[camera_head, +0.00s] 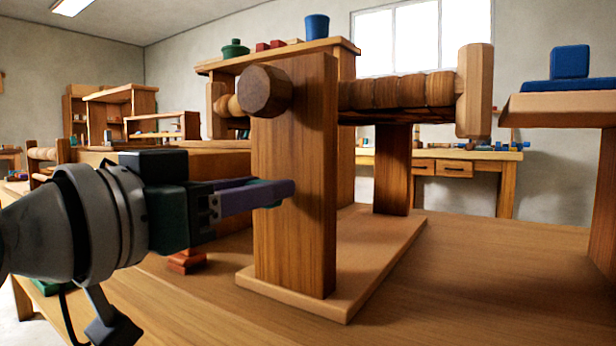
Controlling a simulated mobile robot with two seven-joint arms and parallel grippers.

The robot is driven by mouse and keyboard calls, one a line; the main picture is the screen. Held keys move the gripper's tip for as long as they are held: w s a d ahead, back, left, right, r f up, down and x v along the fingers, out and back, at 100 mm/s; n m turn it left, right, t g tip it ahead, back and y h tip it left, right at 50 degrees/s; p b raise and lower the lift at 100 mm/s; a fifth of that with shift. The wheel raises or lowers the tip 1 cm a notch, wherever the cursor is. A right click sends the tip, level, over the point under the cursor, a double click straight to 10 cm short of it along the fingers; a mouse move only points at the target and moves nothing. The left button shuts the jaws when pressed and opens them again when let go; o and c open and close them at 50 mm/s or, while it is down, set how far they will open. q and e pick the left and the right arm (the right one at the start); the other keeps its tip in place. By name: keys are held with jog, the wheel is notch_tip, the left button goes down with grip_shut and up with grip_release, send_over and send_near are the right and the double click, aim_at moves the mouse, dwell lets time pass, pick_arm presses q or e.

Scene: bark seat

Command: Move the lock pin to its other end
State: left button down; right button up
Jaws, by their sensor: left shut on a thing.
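A wooden stand has a front upright (295,175) and a back upright (392,168) on a flat base board (375,255). A dark round wooden knob (268,90) sticks out near the top of the front upright. A ribbed bar (400,91) runs right from behind this upright to a pale faceted end block (475,90). I cannot tell which part is the lock pin. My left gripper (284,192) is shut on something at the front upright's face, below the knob. The fingers hide what it holds. My right gripper is not in view.
The stand is on a wooden tabletop (470,270), with free room to its right. A raised wooden surface (560,105) with a blue block (570,62) stands at right. A small red-brown object (186,262) lies beneath my left gripper. A drawer bench (485,160) stands behind.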

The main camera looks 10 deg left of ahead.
pick_arm(q)
jog(key=shift+c, duration=2.2)
grip_release()
jog(key=shift+w, duration=0.1)
jog(key=p+v, duration=0.1)
jog(key=v, duration=0.9)
jog(key=shift+p, duration=0.3)
jog(key=shift+r, duration=0.1)
